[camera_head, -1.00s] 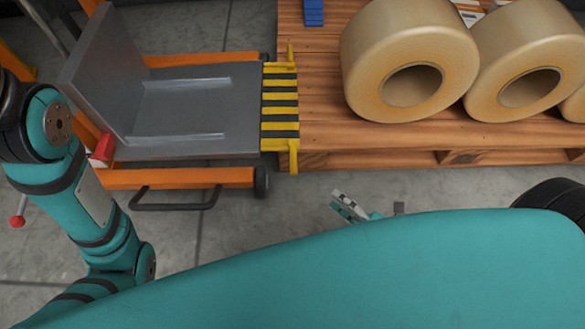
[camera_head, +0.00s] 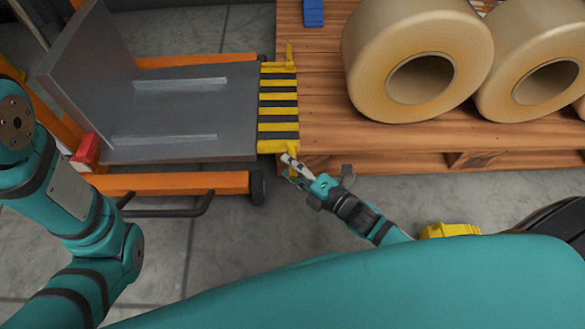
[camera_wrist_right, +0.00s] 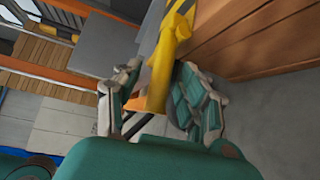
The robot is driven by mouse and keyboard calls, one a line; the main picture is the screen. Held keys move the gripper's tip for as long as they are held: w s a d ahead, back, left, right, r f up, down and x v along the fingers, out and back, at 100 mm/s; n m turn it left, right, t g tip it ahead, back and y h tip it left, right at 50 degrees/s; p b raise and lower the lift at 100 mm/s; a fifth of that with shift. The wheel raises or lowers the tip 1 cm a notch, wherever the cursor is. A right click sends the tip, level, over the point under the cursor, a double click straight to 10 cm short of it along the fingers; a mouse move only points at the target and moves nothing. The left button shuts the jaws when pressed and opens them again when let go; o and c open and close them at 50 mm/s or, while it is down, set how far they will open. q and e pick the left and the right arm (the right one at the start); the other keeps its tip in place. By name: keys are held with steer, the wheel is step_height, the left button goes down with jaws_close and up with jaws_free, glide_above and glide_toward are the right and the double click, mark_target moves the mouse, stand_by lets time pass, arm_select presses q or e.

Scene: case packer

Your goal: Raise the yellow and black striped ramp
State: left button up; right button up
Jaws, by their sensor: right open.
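The yellow and black striped ramp (camera_head: 278,108) lies flat between the grey cart platform and the wooden pallet in the head view. A yellow handle sticks out at each end of its pallet side. My right gripper (camera_head: 288,168) is at the near handle, partly covering it. In the right wrist view the yellow handle (camera_wrist_right: 158,82) stands between the two open fingers of my right gripper (camera_wrist_right: 152,95), which are not closed on it. My left arm shows at the left of the head view, but its gripper is out of frame.
The grey cart platform (camera_head: 180,118) with its orange frame (camera_head: 170,184) is left of the ramp. The wooden pallet (camera_head: 400,144) carries large tan rolls (camera_head: 370,65). Grey floor (camera_head: 240,235) lies clear in front of the cart.

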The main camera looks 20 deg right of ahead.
jaws_close()
stand_by(0.3)
stand_by(0.3)
